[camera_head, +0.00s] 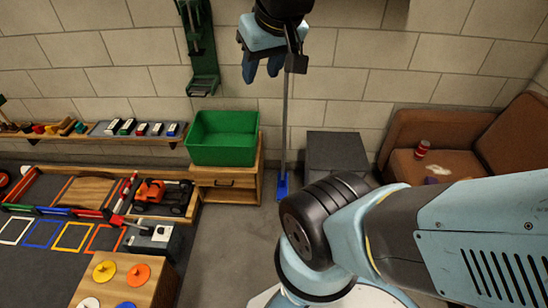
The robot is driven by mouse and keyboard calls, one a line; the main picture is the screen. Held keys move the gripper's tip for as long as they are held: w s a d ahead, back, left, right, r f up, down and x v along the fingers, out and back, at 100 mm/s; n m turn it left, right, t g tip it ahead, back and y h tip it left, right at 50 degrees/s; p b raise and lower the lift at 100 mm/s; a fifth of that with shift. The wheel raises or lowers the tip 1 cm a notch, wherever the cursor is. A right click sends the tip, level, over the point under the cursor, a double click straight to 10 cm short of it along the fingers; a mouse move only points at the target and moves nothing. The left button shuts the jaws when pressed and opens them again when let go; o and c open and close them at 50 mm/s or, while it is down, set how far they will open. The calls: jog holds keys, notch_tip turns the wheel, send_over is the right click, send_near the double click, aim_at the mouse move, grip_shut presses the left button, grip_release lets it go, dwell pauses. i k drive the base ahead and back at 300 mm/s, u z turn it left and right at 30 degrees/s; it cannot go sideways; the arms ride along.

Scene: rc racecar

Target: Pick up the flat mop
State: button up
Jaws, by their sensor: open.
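The flat mop (284,130) stands upright near the block wall. Its thin grey pole runs down to a small blue head (283,187) on the floor, between the wooden cabinet and a dark grey box. My gripper (262,73) is at the top centre, with its blue fingers pointing down and apart. It appears beside the upper pole, just left of it in the picture. I cannot tell whether they touch. The top of the pole meets a dark block at the gripper's right side, and what lies behind the gripper is hidden.
A green bin (223,138) sits on the wooden cabinet (228,183) left of the mop. The dark grey box (335,152) and brown sofa (440,140) stand right. A toy racecar (163,196) is on the track at left. Grey floor (225,240) lies open in front of the cabinet.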

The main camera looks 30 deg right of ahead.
aim_at(283, 177)
jog(key=u, duration=0.05)
jog(key=i, duration=0.9)
jog(key=z, duration=0.05)
